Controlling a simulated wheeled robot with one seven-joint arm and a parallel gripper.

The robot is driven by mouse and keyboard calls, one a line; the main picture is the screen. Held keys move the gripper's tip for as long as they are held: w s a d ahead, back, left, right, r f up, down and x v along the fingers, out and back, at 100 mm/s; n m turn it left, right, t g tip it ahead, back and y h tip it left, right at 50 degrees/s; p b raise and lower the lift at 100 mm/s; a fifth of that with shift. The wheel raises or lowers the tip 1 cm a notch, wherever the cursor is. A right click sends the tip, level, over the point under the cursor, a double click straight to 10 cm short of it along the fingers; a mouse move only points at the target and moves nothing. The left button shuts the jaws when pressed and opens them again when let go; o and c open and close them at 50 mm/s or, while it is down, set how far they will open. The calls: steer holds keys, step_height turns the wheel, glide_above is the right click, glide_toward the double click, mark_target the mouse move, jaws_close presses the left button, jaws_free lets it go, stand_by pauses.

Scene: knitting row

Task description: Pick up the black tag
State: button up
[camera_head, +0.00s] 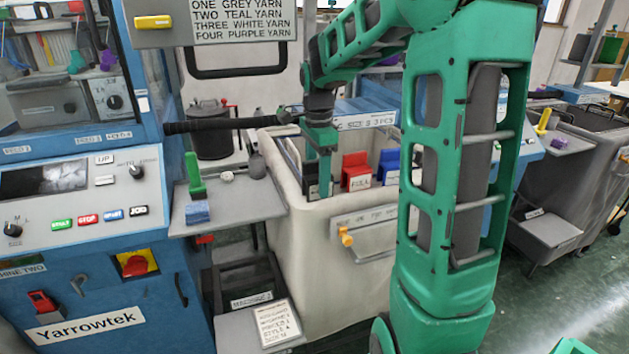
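My gripper (322,180) points down into the left part of the cream fabric bin (312,250). Its fingertips are small and partly hidden, so I cannot tell whether they are open or shut. A dark, black-looking tag with a pale label (313,190) stands in the bin right at the fingertips. I cannot tell whether the fingers hold it or only stand beside it. A red tag (355,170) with a white label stands to the right of the gripper. A blue tag (388,161) is further right, partly hidden by my arm.
A blue knitting machine (90,270) stands at the left. Its grey side shelf (240,207) holds a green-handled tool (194,175) and a blue block (197,212).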

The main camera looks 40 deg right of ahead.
steer(key=c, duration=1.1)
steer(key=shift+r, duration=0.15)
